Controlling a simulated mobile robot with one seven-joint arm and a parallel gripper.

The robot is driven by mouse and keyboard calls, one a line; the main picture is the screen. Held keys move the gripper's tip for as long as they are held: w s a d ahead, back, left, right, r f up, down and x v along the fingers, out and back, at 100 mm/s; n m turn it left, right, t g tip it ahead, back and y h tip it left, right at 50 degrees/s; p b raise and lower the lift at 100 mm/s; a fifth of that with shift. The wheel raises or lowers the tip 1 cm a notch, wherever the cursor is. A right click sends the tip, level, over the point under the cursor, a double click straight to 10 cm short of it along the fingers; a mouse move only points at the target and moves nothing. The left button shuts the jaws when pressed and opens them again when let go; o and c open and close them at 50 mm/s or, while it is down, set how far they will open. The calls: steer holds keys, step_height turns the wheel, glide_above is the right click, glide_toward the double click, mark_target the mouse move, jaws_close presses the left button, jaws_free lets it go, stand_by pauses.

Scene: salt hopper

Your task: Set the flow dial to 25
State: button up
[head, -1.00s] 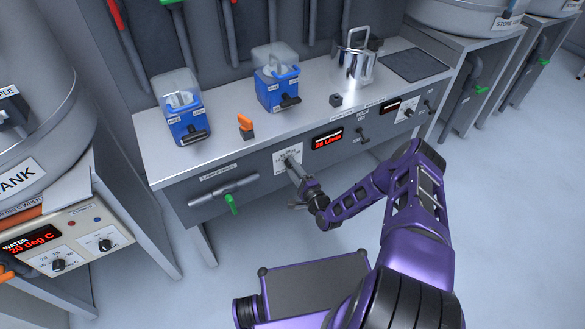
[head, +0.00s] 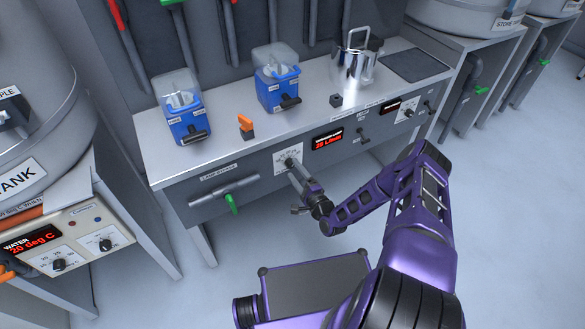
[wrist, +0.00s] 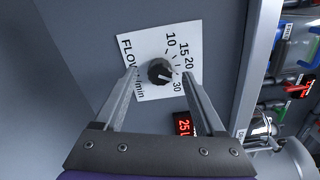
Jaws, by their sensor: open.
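The flow dial (wrist: 160,71) is a black round knob on a white scale plate (wrist: 155,38) marked 10, 15, 20 and 30. Its pointer is too small to read surely, but seems to lie between the 20 and 30 marks. The red flow display (wrist: 184,124) begins with 25, and in the head view the display (head: 328,139) seems to read 25 L/min. My gripper (wrist: 158,78) is open, one finger to each side of the dial in the picture, with gaps between fingers and knob. In the head view my gripper (head: 297,172) is just in front of the plate (head: 287,158).
Blue containers (head: 185,124), an orange-topped switch (head: 246,122) and a metal pot (head: 354,66) stand on the bench. A water panel (head: 60,250) is at lower left. Floor at right is clear.

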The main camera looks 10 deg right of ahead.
steer(key=v, duration=1.5)
steer(key=shift+s+p, duration=0.15)
steer(key=shift+p, duration=0.25)
steer(key=shift+r, duration=0.1)
